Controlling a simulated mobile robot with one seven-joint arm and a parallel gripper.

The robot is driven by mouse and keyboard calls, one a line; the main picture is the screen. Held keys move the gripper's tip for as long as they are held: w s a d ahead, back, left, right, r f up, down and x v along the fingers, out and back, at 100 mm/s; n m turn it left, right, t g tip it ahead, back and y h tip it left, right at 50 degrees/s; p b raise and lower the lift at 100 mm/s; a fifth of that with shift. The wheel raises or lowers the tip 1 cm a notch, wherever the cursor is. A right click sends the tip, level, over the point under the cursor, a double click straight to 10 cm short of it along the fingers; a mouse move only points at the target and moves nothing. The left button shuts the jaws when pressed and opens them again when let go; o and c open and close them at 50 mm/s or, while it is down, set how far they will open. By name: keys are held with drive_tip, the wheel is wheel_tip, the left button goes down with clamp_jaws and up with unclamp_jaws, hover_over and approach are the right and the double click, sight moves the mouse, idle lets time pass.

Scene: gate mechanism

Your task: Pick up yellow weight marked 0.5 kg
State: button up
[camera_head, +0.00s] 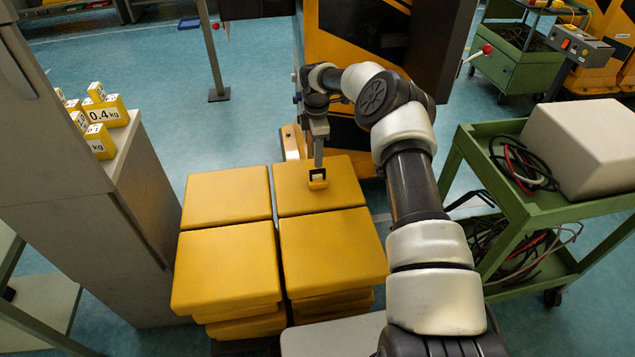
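Several yellow weights stand on the grey cabinet at the left. One reads "0.4 kg" (105,114), and a nearer one (100,144) shows only "kg". Smaller yellow blocks (96,91) are around them, with marks too small to read. I cannot make out a 0.5 kg mark on any. My gripper (317,178) points down at the far right yellow stack, well to the right of the weights. I cannot tell whether the fingers are open or hold something.
A green cart (545,205) with cables and a beige box (585,140) is at the right. A yellow-black machine (340,35) stands behind my gripper.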

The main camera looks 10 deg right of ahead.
sight(318, 170)
drive_tip(key=f, duration=0.1)
drive_tip(key=f+b, duration=0.1)
drive_tip(key=f, duration=0.3)
drive_tip(key=shift+s, duration=0.35)
clamp_jaws()
drive_tip(key=shift+r, duration=0.1)
idle(0.9)
